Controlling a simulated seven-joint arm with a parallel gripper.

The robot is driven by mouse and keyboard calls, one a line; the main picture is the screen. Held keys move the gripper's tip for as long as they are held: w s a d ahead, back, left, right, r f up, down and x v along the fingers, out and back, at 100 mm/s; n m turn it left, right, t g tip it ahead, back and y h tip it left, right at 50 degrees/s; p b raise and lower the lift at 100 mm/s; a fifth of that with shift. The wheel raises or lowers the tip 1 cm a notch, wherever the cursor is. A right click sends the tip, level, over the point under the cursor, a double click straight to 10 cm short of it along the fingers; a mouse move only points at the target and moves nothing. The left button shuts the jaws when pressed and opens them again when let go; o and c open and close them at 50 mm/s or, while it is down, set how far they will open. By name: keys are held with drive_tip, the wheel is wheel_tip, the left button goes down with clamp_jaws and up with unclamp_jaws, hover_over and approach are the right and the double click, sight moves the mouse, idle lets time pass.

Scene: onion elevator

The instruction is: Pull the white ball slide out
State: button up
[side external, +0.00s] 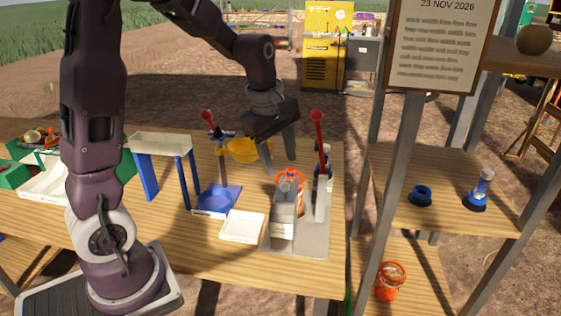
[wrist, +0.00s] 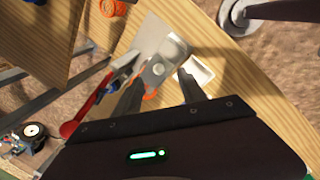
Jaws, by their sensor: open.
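My gripper (side external: 279,161) is open, with its fingers pointing down above a grey apparatus (side external: 311,238) at the right of the table. A grey block with a pale round knob (side external: 291,174) on top stands on this apparatus, just below the fingertips. I cannot tell for sure whether this knob is the white ball of the slide. In the wrist view the knob (wrist: 158,69) shows between the fingers of my gripper (wrist: 160,90), apart from them or nearly so; contact cannot be told. An orange ring-shaped part (side external: 291,180) is partly hidden behind the block.
A red-knobbed lever (side external: 318,130) rises close to the right of my gripper. A post and shelf (side external: 440,200) stand at the right.

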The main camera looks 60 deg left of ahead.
sight(284, 183)
drive_tip(key=shift+n, duration=0.7)
drive_tip(key=x, duration=0.6)
drive_tip(key=a+x, duration=0.1)
drive_tip(key=x, duration=0.2)
drive_tip(key=shift+w, duration=0.2)
drive_tip(key=shift+c, duration=0.2)
drive_tip(key=shift+r, duration=0.1)
clamp_jaws()
drive_tip(key=shift+s+d, duration=1.8)
drive_tip(key=shift+o, duration=0.3)
unclamp_jaws()
